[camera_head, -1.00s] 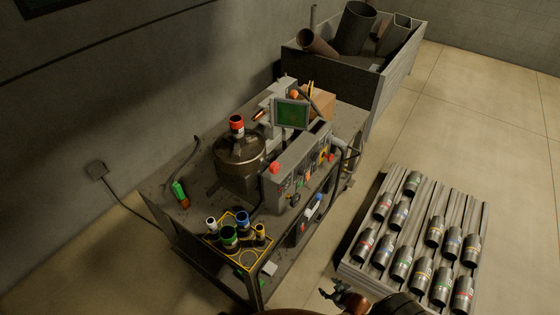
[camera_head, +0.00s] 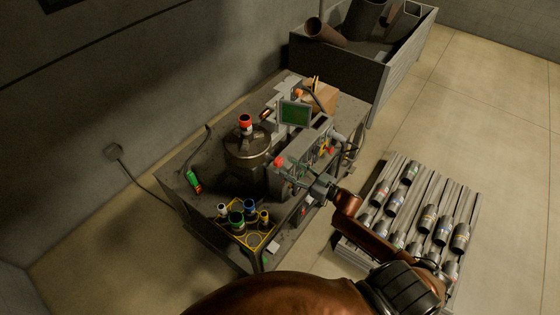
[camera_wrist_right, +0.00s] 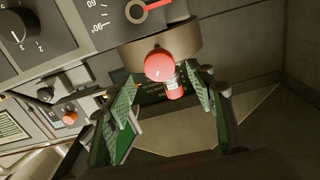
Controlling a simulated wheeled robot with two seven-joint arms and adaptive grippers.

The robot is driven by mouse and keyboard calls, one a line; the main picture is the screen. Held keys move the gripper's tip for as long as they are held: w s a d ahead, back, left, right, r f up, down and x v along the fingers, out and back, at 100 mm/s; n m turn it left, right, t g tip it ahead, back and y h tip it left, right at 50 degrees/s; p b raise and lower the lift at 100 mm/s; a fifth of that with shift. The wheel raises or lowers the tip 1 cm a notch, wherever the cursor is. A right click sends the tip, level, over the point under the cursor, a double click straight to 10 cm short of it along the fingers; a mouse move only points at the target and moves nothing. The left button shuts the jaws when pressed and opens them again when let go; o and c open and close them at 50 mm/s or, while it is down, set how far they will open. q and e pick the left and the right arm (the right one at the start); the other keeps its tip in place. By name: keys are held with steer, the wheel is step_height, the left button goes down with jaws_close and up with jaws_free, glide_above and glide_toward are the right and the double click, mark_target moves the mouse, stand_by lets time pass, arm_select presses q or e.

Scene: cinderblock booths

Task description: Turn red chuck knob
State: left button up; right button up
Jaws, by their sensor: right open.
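A red knob (camera_head: 279,160) sits at the near left corner of the grey control box (camera_head: 300,150) on the workbench. In the right wrist view its round red head (camera_wrist_right: 159,65) stands out from a brownish round base, with a red, white-banded piece just below it. My right gripper (camera_head: 298,170) reaches the front of the box from the right, close to the knob. In the wrist view its green-padded fingers (camera_wrist_right: 163,90) are spread to the left and right, with the red head between and just beyond the tips. Contact is not visible. My left gripper is out of view.
A dial with a red pointer (camera_wrist_right: 140,10) and a black knob (camera_wrist_right: 17,25) are on the panel nearby. A yellow-edged tray (camera_head: 250,240) with small cylinders is at the bench's near end. A ribbed pallet (camera_head: 465,200) of metal cylinders stands right. A scrap bin (camera_head: 395,75) is behind.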

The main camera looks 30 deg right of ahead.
mark_target(281, 163)
steer(key=shift+p+x, duration=0.4)
steer(key=shift+x, duration=2.4)
steer(key=shift+c, duration=0.3)
steer(key=c, duration=1.1)
